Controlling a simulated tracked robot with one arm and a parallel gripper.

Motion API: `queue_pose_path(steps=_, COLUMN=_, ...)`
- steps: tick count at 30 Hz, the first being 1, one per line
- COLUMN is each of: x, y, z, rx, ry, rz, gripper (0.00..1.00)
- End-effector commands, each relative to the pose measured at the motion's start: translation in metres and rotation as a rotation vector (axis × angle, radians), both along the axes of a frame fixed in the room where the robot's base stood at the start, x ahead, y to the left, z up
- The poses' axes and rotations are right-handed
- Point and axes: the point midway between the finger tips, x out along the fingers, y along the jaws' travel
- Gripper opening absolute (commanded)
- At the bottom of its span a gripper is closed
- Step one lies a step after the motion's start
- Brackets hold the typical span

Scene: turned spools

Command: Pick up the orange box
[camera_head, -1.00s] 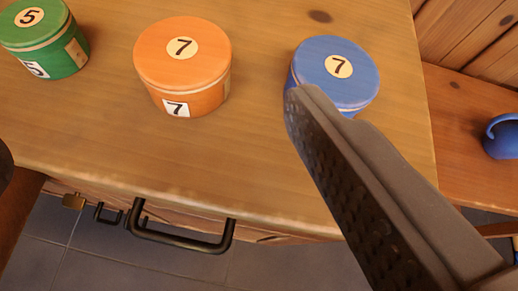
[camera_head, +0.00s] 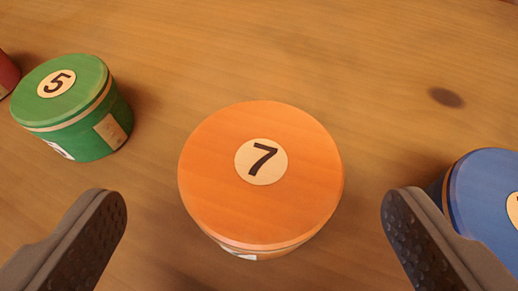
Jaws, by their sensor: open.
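The orange box (camera_head: 225,195) is a round, lidded wooden box with a cream disc marked 7 on its lid. It stands upright on the wooden table top, in the middle of the view. My gripper (camera_head: 254,215) is open, with one dark, textured finger at the lower left and one at the lower right. The box lies between the two fingers in the picture, with a gap on each side. Neither finger appears to touch it. The lower part of the box is mostly hidden under its lid, with a sliver of white label showing.
A green round box (camera_head: 85,118) marked 5 stands at the upper left. A blue round box (camera_head: 485,190) is at the right edge, close to the right finger in the picture and partly hidden by it. A red thing (camera_head: 6,74) is cut off at the left. The table (camera_head: 290,50) behind is clear.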

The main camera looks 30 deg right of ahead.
Motion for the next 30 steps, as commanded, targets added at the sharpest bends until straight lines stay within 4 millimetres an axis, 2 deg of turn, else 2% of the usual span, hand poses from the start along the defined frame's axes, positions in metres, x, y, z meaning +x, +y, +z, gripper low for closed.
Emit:
queue_pose_path(steps=13, x=0.036, y=-0.021, z=-0.021, rx=-0.002, ry=0.002, rz=0.001, gripper=0.88)
queue_pose_path(steps=21, x=0.039, y=-0.023, z=-0.022, rx=0.0, ry=0.001, rz=0.0, gripper=0.88)
queue_pose_path(steps=22, x=0.039, y=-0.023, z=-0.022, rx=0.0, ry=0.001, rz=0.0, gripper=0.86)
queue_pose_path(steps=27, x=0.039, y=-0.023, z=-0.022, rx=0.0, ry=0.001, rz=0.0, gripper=0.4)
queue_pose_path(steps=30, x=0.039, y=-0.023, z=-0.022, rx=0.0, ry=0.001, rz=0.0, gripper=0.4)
